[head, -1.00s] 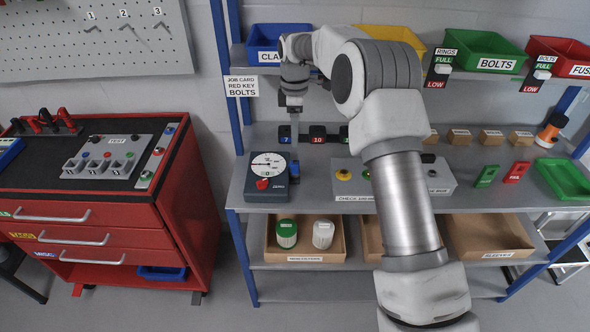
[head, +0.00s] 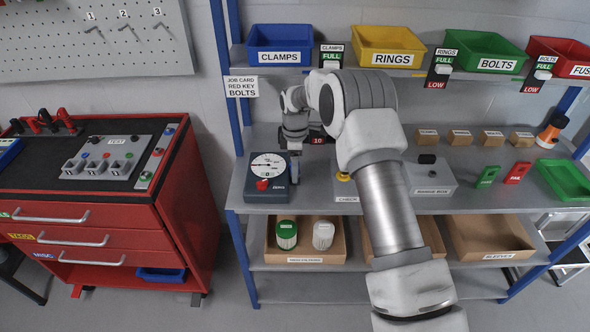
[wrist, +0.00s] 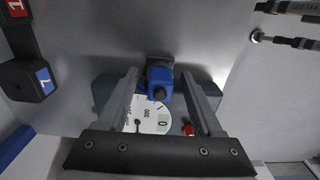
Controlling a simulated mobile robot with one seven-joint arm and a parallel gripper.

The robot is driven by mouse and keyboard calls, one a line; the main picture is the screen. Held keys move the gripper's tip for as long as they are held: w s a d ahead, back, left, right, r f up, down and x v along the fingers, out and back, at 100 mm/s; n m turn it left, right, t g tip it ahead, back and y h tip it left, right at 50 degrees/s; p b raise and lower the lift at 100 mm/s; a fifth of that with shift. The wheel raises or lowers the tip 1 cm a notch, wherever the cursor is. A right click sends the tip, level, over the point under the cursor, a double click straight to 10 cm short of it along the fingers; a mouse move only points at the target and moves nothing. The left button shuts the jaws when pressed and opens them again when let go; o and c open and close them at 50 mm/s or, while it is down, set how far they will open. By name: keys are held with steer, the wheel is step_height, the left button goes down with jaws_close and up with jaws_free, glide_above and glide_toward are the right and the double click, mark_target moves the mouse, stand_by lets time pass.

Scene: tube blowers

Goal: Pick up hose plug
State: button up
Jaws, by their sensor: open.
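The hose plug, which I take to be the blue piece with a dark round tip (wrist: 160,84), shows in the wrist view at the edge of the gauge box. My gripper (wrist: 159,78) is open, with one finger on each side of the blue piece. I cannot tell whether either finger touches it. In the head view my gripper (head: 295,175) points down at the right side of the gauge box (head: 267,188), and the plug cannot be made out clearly there. The gauge's white dial (wrist: 150,118) shows between the fingers in the wrist view.
A grey box with a yellow button (head: 343,177) stands right of my gripper. Labelled bins, such as the blue clamps bin (head: 281,43), stand above. An open tray with two jars (head: 305,257) is below.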

jaws_close()
stand_by(0.3)
steer(key=shift+r, duration=0.5)
steer(key=r, duration=0.3)
steer(key=shift+d+r, duration=0.35)
steer(key=s+d+r, duration=0.3)
steer(key=d+r, duration=0.3)
steer(key=d, duration=0.4)
steer(key=shift+s+d+r, duration=0.2)
steer(key=shift+s, duration=0.1)
steer(key=shift+r, duration=0.15)
steer(key=shift+r+p, duration=2.1)
steer(key=shift+r, duration=0.5)
